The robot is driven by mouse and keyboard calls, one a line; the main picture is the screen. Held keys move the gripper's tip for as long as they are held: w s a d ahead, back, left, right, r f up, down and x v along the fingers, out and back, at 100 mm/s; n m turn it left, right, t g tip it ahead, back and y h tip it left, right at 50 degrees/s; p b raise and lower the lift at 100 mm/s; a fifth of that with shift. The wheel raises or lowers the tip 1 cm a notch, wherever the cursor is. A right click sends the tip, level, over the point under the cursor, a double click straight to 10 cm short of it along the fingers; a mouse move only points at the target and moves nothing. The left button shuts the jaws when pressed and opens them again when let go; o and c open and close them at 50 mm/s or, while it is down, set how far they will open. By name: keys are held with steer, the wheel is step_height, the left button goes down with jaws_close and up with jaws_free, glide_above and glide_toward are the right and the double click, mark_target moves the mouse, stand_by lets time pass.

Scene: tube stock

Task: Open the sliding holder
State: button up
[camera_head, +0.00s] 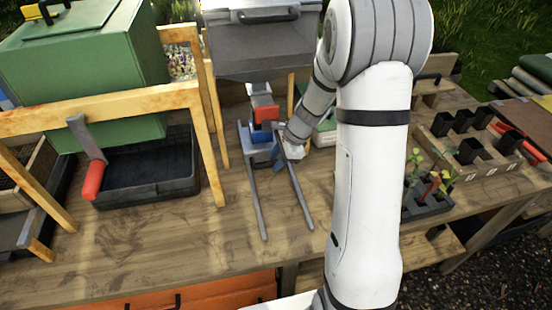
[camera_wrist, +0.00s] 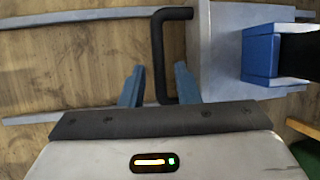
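The sliding holder (camera_head: 261,153) sits at the back end of two grey rails (camera_head: 256,195) on the bench, below a grey hopper-like bin. In the wrist view the holder's grey plate (camera_wrist: 222,60) carries a blue block (camera_wrist: 262,55) and has a black loop handle (camera_wrist: 157,50) on its left side. My gripper (camera_wrist: 160,84) has its two blue fingers apart, one on each side of the handle's long bar. No finger visibly touches the bar. In the head view my gripper (camera_head: 280,150) is at the holder's front, partly hidden by my wrist.
A red part (camera_head: 264,91) stands above the holder. A wooden frame (camera_head: 205,125) with a green box (camera_head: 85,65) and a black tray (camera_head: 150,175) is on the left. Seedlings (camera_head: 430,185) and a planter box stand on the right. The rails' front stretch is clear.

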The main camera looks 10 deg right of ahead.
jaws_close()
stand_by(0.3)
steer(key=shift+s, duration=0.15)
